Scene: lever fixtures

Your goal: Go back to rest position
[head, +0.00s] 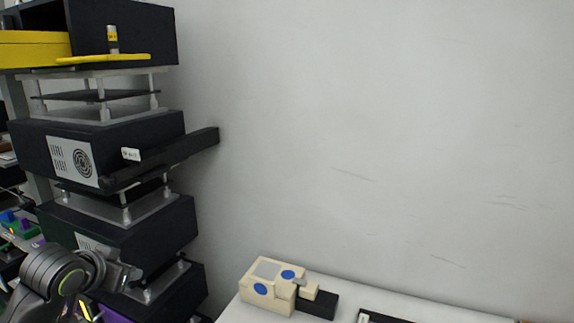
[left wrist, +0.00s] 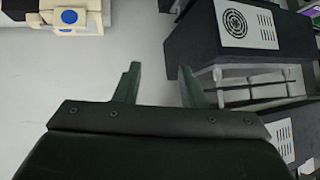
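My left arm comes in at the lower left of the head view, with its left gripper (head: 122,276) in front of the lower part of a stack of black units. In the left wrist view the two fingers of the left gripper (left wrist: 160,82) stand apart with nothing between them. A black unit with a fan grille (left wrist: 240,40) lies beyond the right finger. In the head view a black unit (head: 150,132) has a long dark bar (head: 175,155) sticking out to the right. My right arm and gripper are not in these views.
A beige device with blue discs (head: 270,285) stands on a white table (head: 400,300) at the bottom, beside a black block (head: 318,304). A yellow part (head: 35,50) is at the top left. Bare wall (head: 380,130) fills the right side.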

